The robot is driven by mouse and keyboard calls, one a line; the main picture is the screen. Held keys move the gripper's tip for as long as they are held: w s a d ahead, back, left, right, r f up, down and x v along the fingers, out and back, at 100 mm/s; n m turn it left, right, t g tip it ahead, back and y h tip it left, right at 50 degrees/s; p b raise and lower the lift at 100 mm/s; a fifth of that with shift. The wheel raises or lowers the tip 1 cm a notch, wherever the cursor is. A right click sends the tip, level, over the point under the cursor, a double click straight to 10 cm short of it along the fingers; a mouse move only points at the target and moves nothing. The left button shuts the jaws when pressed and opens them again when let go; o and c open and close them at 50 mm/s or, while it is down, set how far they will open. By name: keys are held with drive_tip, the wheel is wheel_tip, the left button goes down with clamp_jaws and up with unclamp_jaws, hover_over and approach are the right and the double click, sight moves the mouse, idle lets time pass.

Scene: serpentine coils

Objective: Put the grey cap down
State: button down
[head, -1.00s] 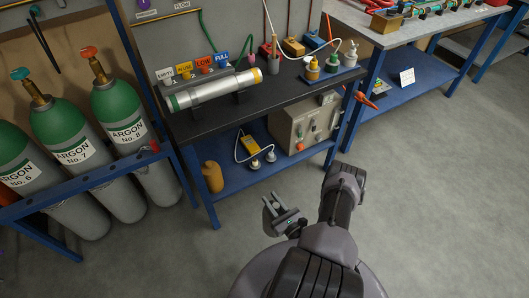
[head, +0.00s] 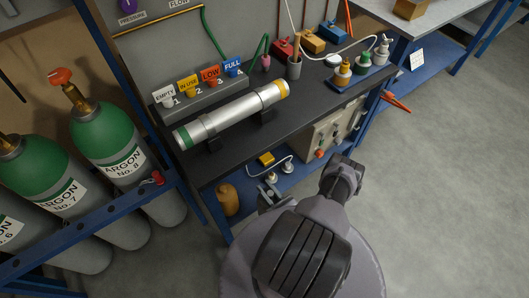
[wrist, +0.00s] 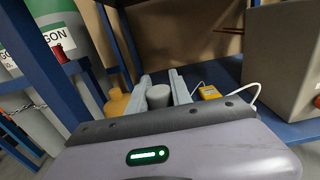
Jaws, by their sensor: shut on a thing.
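My gripper (wrist: 160,88) is shut on a small grey cap (wrist: 158,97), which sits between the two pale grey fingers in the wrist view. In the head view, my gripper (head: 270,188) is partly hidden behind my own arm, by the front edge of the workbench's lower shelf. The cap cannot be made out clearly there. In the wrist view, the blue lower shelf (wrist: 222,72) lies beyond the fingers. The black bench top (head: 310,100) is above and beyond my gripper in the head view.
A silver cylinder (head: 232,115) rests in cradles on the bench, before tags reading EMPTY, IN USE, LOW and FULL. Green argon bottles (head: 105,140) stand in a blue rack at left. An ochre bottle (wrist: 117,102), yellow meter (wrist: 209,92) and grey box (wrist: 285,60) occupy the lower shelf.

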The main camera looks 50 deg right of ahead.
drive_tip(key=w+d+f+b, duration=0.1)
drive_tip(key=w+f+b, duration=0.1)
drive_tip(key=w, duration=0.5)
drive_tip(key=w+d+f+b, duration=0.2)
drive_tip(key=w, duration=0.5)
drive_tip(key=shift+w+f, duration=0.2)
drive_tip(key=shift+f, duration=0.2)
drive_tip(key=c, duration=1.2)
unclamp_jaws()
drive_tip(key=shift+f, duration=0.1)
drive_tip(key=shift+o, duration=0.2)
drive_tip(key=v, duration=1.2)
drive_tip(key=shift+d, duration=0.1)
